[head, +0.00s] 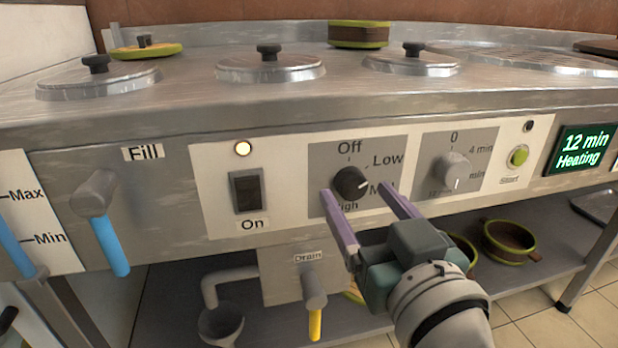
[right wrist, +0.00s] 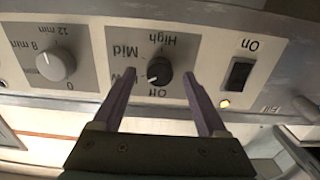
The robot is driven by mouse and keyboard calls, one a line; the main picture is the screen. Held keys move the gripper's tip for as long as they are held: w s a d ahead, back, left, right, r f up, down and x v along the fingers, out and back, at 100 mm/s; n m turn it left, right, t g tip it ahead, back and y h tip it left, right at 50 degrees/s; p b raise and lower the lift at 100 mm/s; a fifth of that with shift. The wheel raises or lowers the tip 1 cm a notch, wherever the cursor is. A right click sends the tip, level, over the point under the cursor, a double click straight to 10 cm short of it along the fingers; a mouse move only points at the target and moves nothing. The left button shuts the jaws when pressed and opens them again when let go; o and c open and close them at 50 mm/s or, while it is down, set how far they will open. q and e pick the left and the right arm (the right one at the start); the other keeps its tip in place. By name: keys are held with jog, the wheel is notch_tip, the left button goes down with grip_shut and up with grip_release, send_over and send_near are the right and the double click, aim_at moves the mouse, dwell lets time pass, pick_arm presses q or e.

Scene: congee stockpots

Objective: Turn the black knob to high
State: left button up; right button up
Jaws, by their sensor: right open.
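The black knob (head: 350,183) sits on a grey dial plate marked Off, Low, Mid and High. It also shows upside down in the right wrist view (right wrist: 159,69). Its pale pointer mark seems to face the Low side, away from High. My right gripper (head: 358,191) is open in front of the panel, with one finger to each side of the knob. In the right wrist view the fingertips (right wrist: 159,73) flank the knob with gaps; no contact is visible. One finger partly covers the Low label. My left gripper is out of view.
A black On switch (head: 247,191) with a lit lamp is left of the knob, and a grey timer knob (head: 454,170) is right. The Fill lever (head: 97,195) and yellow-tipped Drain lever (head: 314,298) stick out. Lidded pots (head: 270,66) line the top. Bowls (head: 508,240) sit on the lower shelf.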

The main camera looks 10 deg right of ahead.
jog(key=shift+w, duration=0.6)
grip_shut()
